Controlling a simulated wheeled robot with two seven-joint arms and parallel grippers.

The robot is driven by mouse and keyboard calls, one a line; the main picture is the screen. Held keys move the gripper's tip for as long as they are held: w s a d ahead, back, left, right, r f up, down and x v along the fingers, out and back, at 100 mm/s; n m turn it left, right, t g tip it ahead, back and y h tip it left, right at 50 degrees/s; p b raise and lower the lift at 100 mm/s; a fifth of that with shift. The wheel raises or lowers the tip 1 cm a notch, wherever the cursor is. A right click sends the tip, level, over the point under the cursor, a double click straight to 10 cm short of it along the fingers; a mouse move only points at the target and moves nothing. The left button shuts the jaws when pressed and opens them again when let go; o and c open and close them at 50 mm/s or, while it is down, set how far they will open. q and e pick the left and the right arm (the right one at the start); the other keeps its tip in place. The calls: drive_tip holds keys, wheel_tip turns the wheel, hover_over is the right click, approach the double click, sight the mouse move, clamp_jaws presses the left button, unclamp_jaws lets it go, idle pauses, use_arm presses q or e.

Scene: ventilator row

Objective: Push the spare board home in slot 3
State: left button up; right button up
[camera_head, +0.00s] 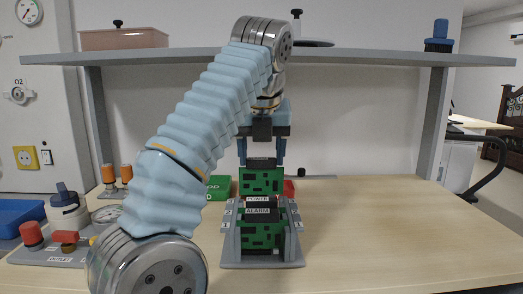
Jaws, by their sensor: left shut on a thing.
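The spare board (261,182) is a green card with a black top grip, upright at the back of the grey rack. My left gripper (261,157) points down from above, its blue fingers shut on the board's top. The rack (290,262) stands on the table, with slot numbers on its sides. Boards marked POWER and ALARM (262,232) stand in it, in front of the spare board. The spare board stands clearly higher than these. Its lower edge is hidden behind them, so I cannot tell how far it is in slot 3. My right gripper is out of view.
A green box (219,188) and a red object (289,187) lie behind the rack. Gas fittings (66,238) and a blue tray (18,212) stand at the left. A grey shelf (350,56) spans above. The table's right side is clear.

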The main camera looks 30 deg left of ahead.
sight(261, 169)
use_arm(q)
drive_tip(key=shift+f, duration=0.15)
idle(0.3)
drive_tip(key=shift+f+b, duration=0.6)
drive_tip(key=shift+f, duration=0.05)
drive_tip(key=shift+f, duration=0.15)
drive_tip(key=shift+f+b, duration=0.55)
drive_tip(key=shift+f, duration=0.1)
drive_tip(key=shift+f, duration=0.1)
idle(0.4)
drive_tip(key=shift+f+b, duration=0.5)
drive_tip(key=shift+f, duration=0.2)
drive_tip(key=shift+f+b, duration=0.6)
drive_tip(key=shift+f, duration=0.25)
idle(0.8)
drive_tip(key=o, duration=1.2)
